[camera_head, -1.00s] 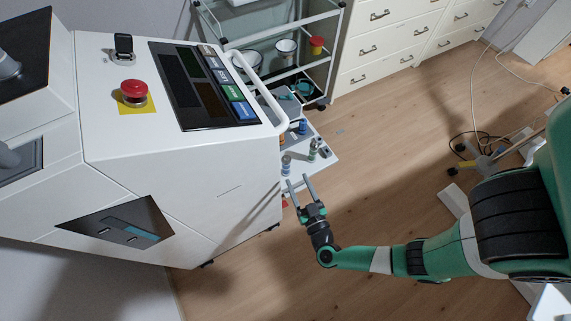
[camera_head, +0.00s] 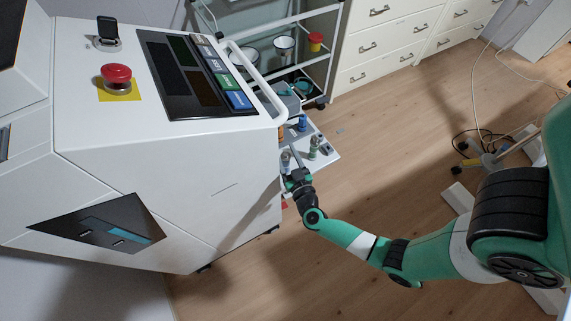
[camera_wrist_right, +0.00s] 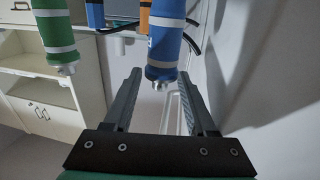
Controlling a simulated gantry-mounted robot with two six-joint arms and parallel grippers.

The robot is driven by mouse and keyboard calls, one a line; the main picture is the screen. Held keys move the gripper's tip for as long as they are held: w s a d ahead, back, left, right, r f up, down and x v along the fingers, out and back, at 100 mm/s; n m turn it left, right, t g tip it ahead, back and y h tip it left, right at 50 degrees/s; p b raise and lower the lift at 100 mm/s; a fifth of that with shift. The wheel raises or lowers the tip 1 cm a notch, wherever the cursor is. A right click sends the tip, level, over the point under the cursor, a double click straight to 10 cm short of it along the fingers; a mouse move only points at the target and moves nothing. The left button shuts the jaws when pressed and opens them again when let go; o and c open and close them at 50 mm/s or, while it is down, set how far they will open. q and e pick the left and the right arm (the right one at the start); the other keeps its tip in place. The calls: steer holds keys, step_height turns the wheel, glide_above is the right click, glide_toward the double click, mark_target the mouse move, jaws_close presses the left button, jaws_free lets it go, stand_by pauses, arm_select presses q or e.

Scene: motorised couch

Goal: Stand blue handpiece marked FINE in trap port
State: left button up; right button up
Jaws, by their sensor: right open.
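My right gripper (camera_head: 292,168) is at the small white shelf beside the machine in the head view. In the right wrist view its two fingers (camera_wrist_right: 160,80) are apart. A blue handpiece (camera_wrist_right: 166,45) with pale bands and a metal tip shows near the gap between them, with no visible grip on it. A green handpiece (camera_wrist_right: 55,35) is to its left, with another blue one (camera_wrist_right: 95,14) and an orange one (camera_wrist_right: 145,14) behind. No FINE marking is readable, and I cannot identify the trap port. My left gripper is out of view.
The white shelf (camera_head: 327,158) holds several small handpieces close together. The large white machine (camera_head: 180,165) with a red stop button (camera_head: 116,77) stands directly left of the gripper. A wire-framed trolley (camera_head: 335,60) is behind. Open wooden floor (camera_head: 400,140) lies to the right.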

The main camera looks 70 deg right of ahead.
jaws_close()
stand_by(1.4)
